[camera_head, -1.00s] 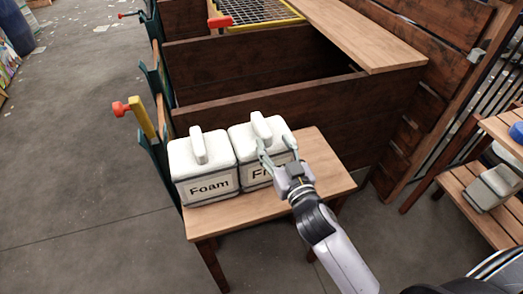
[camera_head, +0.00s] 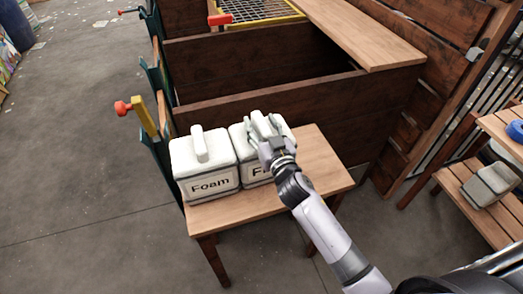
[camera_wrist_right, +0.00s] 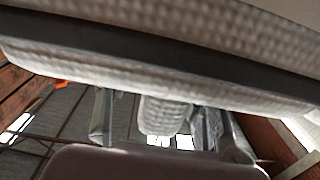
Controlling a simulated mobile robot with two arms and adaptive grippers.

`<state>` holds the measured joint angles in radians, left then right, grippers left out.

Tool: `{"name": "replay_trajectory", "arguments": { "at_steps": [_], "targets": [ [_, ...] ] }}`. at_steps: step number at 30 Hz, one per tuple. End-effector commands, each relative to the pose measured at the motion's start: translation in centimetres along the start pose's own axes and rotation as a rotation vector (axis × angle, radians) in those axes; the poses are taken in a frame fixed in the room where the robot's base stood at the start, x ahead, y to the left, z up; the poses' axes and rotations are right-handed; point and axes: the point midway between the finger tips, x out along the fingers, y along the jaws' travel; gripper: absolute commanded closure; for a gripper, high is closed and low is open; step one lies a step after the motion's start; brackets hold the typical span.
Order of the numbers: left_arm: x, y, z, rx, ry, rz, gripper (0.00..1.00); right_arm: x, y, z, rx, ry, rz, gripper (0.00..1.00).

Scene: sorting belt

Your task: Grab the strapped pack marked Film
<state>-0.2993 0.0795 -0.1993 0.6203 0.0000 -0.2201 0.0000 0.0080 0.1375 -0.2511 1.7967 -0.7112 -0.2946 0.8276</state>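The white pack marked "Fi…" (camera_head: 239,137) stands at the right on a small wooden table (camera_head: 318,171), its label partly hidden by my right gripper (camera_head: 264,132). A similar white pack marked "Foam" (camera_head: 205,165) stands close on its left. My right gripper is at the top of the "Fi…" pack, by its raised handle (camera_head: 259,122). In the right wrist view, the handle (camera_wrist_right: 163,116) stands between the two fingers, with a gap visible on the left side. The fingers look open around it. My left gripper is not in view.
Behind the table is a dark wooden bin (camera_head: 290,95) with a plank across its top. A red-knobbed yellow lever (camera_head: 143,115) stands at the left. A slatted shelf (camera_head: 480,207) with items is at the right. The table's right end is bare.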

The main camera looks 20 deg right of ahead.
Motion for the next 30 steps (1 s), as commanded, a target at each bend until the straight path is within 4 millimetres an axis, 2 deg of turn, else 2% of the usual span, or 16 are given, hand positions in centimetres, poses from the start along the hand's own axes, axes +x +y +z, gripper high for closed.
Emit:
{"name": "replay_trajectory", "arguments": {
  "at_steps": [2,21,30],
  "targets": [
    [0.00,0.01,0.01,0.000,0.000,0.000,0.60,-0.02,0.00,0.00,0.000,0.000,0.000,0.57],
    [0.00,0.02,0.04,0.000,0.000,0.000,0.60,-0.04,0.00,-0.01,0.000,0.000,0.000,1.00],
    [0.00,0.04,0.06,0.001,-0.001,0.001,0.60,-0.04,0.00,-0.01,-0.001,0.000,0.000,1.00]
  ]
}}
